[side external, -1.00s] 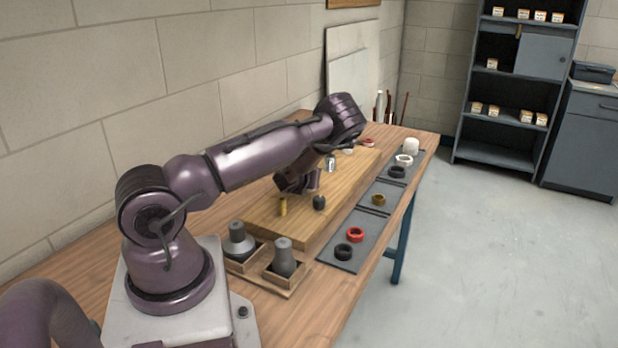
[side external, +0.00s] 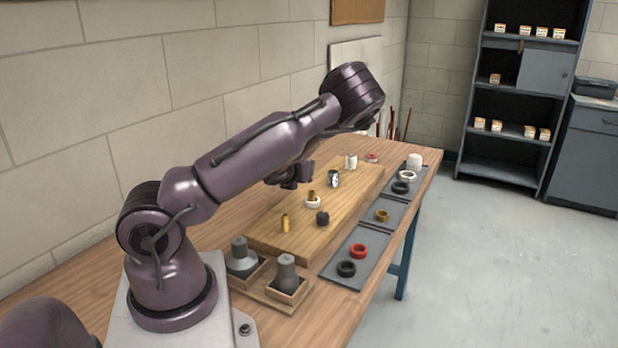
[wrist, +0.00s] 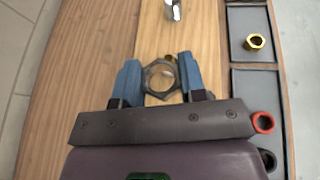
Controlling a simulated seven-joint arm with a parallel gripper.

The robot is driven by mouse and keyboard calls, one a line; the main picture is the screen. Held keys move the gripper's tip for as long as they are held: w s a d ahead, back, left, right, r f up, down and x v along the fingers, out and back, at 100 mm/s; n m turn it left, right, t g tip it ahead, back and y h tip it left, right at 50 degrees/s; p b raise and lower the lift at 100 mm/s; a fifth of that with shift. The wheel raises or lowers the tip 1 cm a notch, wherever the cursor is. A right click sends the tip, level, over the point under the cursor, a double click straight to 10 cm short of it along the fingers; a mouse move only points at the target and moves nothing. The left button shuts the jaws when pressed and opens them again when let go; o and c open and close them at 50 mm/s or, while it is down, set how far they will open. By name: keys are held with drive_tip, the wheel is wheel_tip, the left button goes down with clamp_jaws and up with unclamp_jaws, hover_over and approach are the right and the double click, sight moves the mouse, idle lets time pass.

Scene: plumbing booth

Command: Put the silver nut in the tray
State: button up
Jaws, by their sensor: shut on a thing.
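The silver nut (wrist: 147,88), a hexagonal ring that looks dark grey here, is between the blue fingers of my gripper (wrist: 160,78) in the wrist view. The fingers are shut on its sides, and wood shows through its hole. In the side view my gripper (side external: 292,180) is above the wooden board (side external: 270,236); the nut cannot be made out there. The dark grey tray (side external: 343,282) lies along the table's right side, in several sections. It also shows at the right of the wrist view (wrist: 255,85), apart from my gripper.
The tray sections hold a gold nut (side external: 382,216), a red ring (side external: 358,251), black rings and white pieces. On the board stand a brass piece (side external: 285,222), a black piece (side external: 322,218), a white ring around a brass post, and a metallic fitting (side external: 334,179). A wooden holder (side external: 268,296) carries grey cones.

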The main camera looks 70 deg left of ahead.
drive_tip(key=v, duration=0.7)
drive_tip(key=w+d+m+t+h, duration=0.4)
drive_tip(key=w+d+m, duration=0.1)
drive_tip(key=w+d, duration=0.65)
drive_tip(key=w+d+r+m+t+h, duration=0.1)
drive_tip(key=w+d+r+m+h, duration=0.15)
drive_tip(key=d, duration=0.65)
drive_tip(key=w+d+r+m+t+h, duration=0.1)
drive_tip(key=w+d+m+h, duration=0.25)
drive_tip(key=d, duration=0.55)
drive_tip(key=s+a+f+n+y, duration=0.15)
drive_tip(key=a+f, duration=0.25)
drive_tip(key=a, duration=1)
drive_tip(key=s+a+f+n+y, duration=0.1)
drive_tip(key=a+f+n+y, duration=0.15)
drive_tip(key=a, duration=1.25)
drive_tip(key=m+h, duration=0.2)
drive_tip(key=h, duration=0.1)
hover_over(396, 209)
drive_tip(key=s+d, duration=0.1)
drive_tip(key=s, duration=0.4)
wheel_tip(396, 209, down, 10)
drive_tip(key=shift+w+f, duration=0.25)
drive_tip(key=shift+f, duration=0.05)
drive_tip(key=shift+a+f, duration=0.1)
drive_tip(key=shift+f, duration=1.4)
